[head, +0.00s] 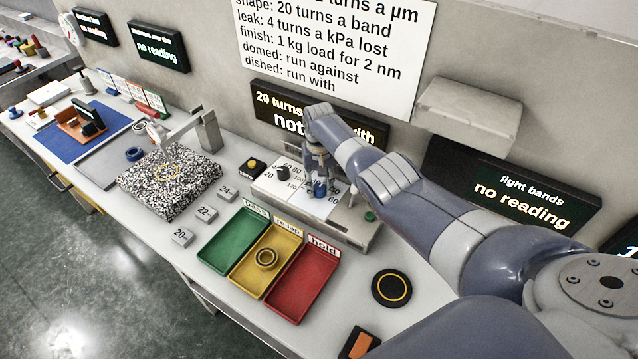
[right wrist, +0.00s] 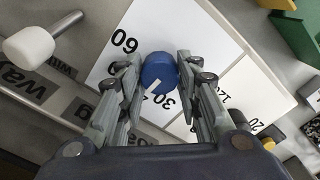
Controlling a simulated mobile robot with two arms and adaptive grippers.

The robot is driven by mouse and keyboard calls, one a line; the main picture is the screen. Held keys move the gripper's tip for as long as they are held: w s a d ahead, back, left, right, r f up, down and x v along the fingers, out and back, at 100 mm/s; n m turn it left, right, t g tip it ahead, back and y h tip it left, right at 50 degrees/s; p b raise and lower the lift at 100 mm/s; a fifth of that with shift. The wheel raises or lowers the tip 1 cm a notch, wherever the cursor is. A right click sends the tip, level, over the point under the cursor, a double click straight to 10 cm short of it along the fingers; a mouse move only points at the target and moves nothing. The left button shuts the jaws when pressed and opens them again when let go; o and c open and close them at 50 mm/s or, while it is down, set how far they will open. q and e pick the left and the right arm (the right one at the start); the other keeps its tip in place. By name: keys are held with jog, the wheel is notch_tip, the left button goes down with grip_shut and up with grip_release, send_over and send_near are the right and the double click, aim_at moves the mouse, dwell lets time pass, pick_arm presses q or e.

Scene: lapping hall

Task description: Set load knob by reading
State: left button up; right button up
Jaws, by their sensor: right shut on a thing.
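The blue load knob (head: 320,189) stands on the white panel of the control box (head: 349,235). It also shows in the right wrist view (right wrist: 159,71), with a white mark on its lower edge towards the printed 30; a number beside it is partly covered. A printed 60 lies to its upper left. My right gripper (right wrist: 158,75) is shut on the blue knob from above, one finger on each side. A black knob (head: 283,173) with its own scale sits left of it. My left gripper is not in view.
Green (head: 233,240), yellow (head: 266,262) and red (head: 301,284) trays stand in front; a ring lies in the yellow one. A wide display (head: 281,113) is partly hidden by my right arm. The light bands display (head: 522,193) says no reading. A speckled plate (head: 170,181) lies left.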

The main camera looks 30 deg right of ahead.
jog(key=m, duration=0.4)
jog(key=shift+w+r+m+p, duration=0.2)
jog(key=shift+m+p, duration=0.1)
jog(key=shift+m, duration=0.1)
jog(key=m, duration=0.4)
jog(key=shift+d+m, duration=0.1)
jog(key=shift+m, duration=0.2)
jog(key=m, duration=0.4)
jog(key=shift+s+p, duration=0.1)
jog(key=shift+p, duration=0.3)
jog(key=shift+m, duration=2)
jog(key=o, duration=1)
jog(key=shift+o, duration=0.2)
jog(key=shift+s, duration=0.1)
jog(key=shift+f, duration=0.1)
